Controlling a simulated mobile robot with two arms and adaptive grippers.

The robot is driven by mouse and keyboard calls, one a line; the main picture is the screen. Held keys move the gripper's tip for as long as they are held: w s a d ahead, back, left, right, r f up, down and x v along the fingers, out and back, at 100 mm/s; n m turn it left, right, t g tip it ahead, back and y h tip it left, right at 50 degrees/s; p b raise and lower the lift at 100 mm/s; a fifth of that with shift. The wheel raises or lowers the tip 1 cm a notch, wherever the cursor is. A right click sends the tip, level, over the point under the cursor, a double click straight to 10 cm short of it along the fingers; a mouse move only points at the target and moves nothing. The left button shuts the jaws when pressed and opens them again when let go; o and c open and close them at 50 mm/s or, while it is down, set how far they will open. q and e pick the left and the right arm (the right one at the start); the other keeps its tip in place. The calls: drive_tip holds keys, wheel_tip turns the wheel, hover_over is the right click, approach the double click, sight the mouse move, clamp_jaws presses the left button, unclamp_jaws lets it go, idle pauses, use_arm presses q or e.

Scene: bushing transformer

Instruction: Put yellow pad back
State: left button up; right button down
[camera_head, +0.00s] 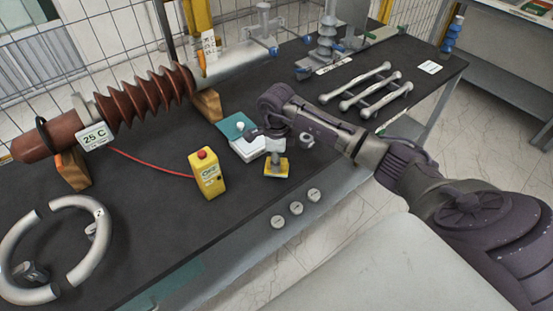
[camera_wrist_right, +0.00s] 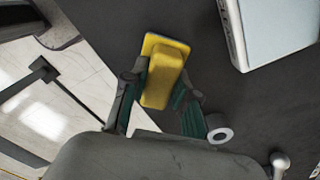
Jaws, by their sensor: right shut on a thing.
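The yellow pad (camera_head: 270,171) shows in the head view near the front edge of the dark bench, under my right gripper (camera_head: 277,157). In the right wrist view the pad (camera_wrist_right: 160,80) is a yellow block with a wider flat base. The fingers of my right gripper (camera_wrist_right: 160,105) are shut on its sides. The pad looks close to the bench top; I cannot tell whether it touches. My left gripper is in neither view.
A white box (camera_head: 246,148) with a teal top stands just behind the pad. A yellow box with a red button (camera_head: 207,172) is to the left. Several round buttons (camera_head: 296,208) line the bench front. Ribbed brown bushing (camera_head: 145,97) and metal rods (camera_head: 368,90) lie farther back.

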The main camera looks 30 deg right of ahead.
drive_tip(key=shift+f, duration=0.3)
drive_tip(key=shift+f, duration=0.1)
drive_tip(key=shift+f+b, duration=0.15)
drive_tip(key=shift+b, duration=0.15)
drive_tip(key=c, duration=0.9)
unclamp_jaws()
